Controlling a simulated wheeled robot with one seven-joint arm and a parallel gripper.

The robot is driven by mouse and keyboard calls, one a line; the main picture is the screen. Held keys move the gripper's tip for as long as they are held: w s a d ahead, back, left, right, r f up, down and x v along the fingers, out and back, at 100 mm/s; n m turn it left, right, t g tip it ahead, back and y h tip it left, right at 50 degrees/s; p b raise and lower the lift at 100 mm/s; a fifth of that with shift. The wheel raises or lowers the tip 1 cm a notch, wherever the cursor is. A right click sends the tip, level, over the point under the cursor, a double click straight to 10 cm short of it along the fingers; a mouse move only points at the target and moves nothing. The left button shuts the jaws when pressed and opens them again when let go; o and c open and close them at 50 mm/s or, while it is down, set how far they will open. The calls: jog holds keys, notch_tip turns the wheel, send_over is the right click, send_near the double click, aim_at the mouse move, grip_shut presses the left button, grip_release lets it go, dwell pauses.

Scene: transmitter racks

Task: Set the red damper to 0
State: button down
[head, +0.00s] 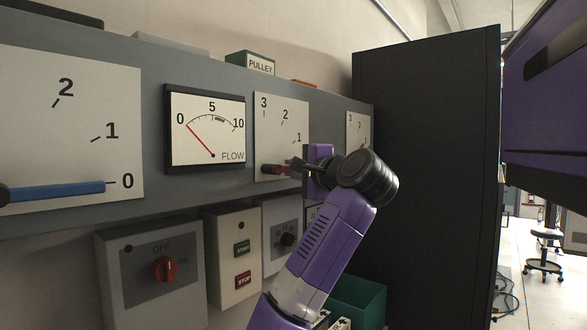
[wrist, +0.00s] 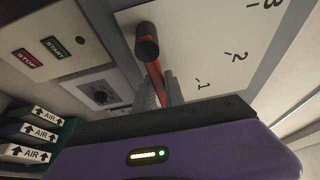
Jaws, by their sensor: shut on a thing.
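The red damper lever (head: 277,169) is on a white scale plate (head: 283,113) in the grey panel, just right of the flow gauge. It lies about level and points right, below the 1 mark. The marks 3, 2 and 1 show; the place of the 0 is hidden behind my gripper. My gripper (head: 296,166) is shut on the outer end of the lever. In the wrist view the red lever (wrist: 155,78) runs from its dark round pivot (wrist: 147,42) down between my gripper's fingers (wrist: 160,96).
A flow gauge (head: 206,128) has its needle near 0. A blue lever (head: 60,192) on the left points at 0. Below are a red-knob switch box (head: 152,268) and a start/stop box (head: 234,255). A tall dark cabinet (head: 430,170) stands right of my arm.

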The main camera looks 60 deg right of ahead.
jog(key=shift+s+d+f, duration=0.1)
jog(key=shift+f, duration=0.05)
jog(key=c, duration=1.4)
grip_release()
jog(key=b+v, duration=0.2)
jog(key=v, duration=0.6)
